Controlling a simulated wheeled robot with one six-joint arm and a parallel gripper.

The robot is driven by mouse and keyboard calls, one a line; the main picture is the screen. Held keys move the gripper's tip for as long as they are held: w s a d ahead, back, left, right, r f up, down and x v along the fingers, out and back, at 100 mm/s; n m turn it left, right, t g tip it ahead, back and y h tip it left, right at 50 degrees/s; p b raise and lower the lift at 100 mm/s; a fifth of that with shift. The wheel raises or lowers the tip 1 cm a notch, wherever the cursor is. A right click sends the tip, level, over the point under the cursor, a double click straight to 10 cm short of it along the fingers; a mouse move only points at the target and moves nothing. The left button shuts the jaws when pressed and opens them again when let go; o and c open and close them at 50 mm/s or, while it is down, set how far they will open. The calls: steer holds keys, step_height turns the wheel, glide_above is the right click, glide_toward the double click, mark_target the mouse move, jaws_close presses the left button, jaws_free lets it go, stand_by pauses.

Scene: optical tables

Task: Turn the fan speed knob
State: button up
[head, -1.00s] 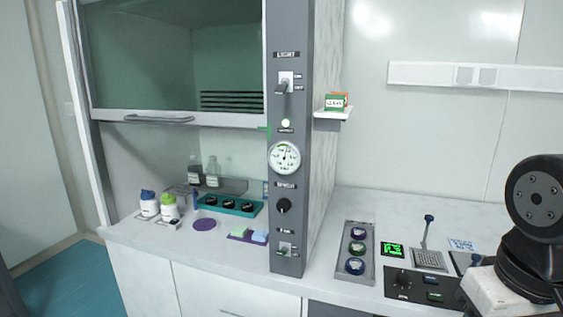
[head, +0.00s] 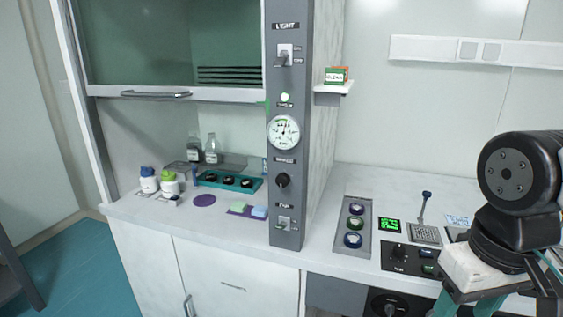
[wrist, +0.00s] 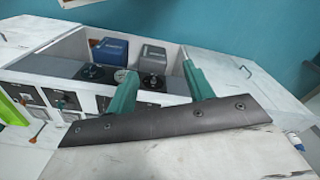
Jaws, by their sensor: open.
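A round black knob (head: 283,180), under a small label, sits on the grey front column (head: 290,110) of the fume hood in the head view. A round white gauge (head: 283,132) is above it, and a toggle switch (head: 285,224) labelled FAN is below it. My gripper (wrist: 158,63) shows two teal fingers in the wrist view, spread apart and with nothing between them. The knob does not show in the wrist view, and my gripper is well away from it. My black arm joint is at the right of the head view.
A light switch (head: 285,55) is high on the column. A small shelf (head: 333,88) with a green box juts from its side. The bench holds bottles (head: 168,184), a teal tray (head: 229,181), a grey tray (head: 352,215) and a black control panel (head: 410,259). Air before the column is clear.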

steer(key=w+a+f+n+g+h, duration=0.1)
steer(key=w+a+f+n+h, duration=0.25)
steer(key=w+n+h, duration=0.2)
steer(key=n+t, duration=1.7)
steer(key=n, duration=0.1)
glide_toward(282, 182)
steer(key=shift+h, duration=0.35)
steer(key=x, duration=0.8)
steer(key=shift+w+a, duration=0.1)
steer(key=shift+w, duration=0.3)
steer(key=shift+c, duration=0.3)
steer(key=shift+f, duration=0.1)
steer(key=c, duration=0.9)
